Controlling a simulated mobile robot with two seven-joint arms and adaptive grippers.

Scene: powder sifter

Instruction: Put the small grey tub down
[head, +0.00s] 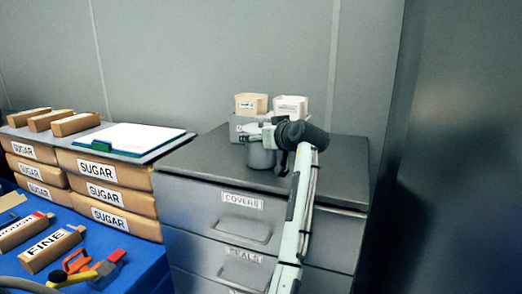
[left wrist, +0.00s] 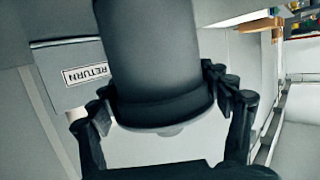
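The small grey tub (head: 262,157) is over the dark top of the drawer cabinet (head: 335,165), below my gripper in the head view. My left gripper (head: 262,134) reaches over the cabinet from the right side. In the left wrist view its fingers (left wrist: 168,108) stand against both sides of the grey tub (left wrist: 150,50), so it is shut on the tub. I cannot tell whether the tub's base touches the cabinet top. The gripper hides part of the tub's upper side. My right gripper is in neither view.
A grey box (left wrist: 75,75) labelled RETURN stands close to the tub. The cabinet top is bare at the right and front left. Sugar bags (head: 103,193) and a clipboard (head: 130,138) lie left.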

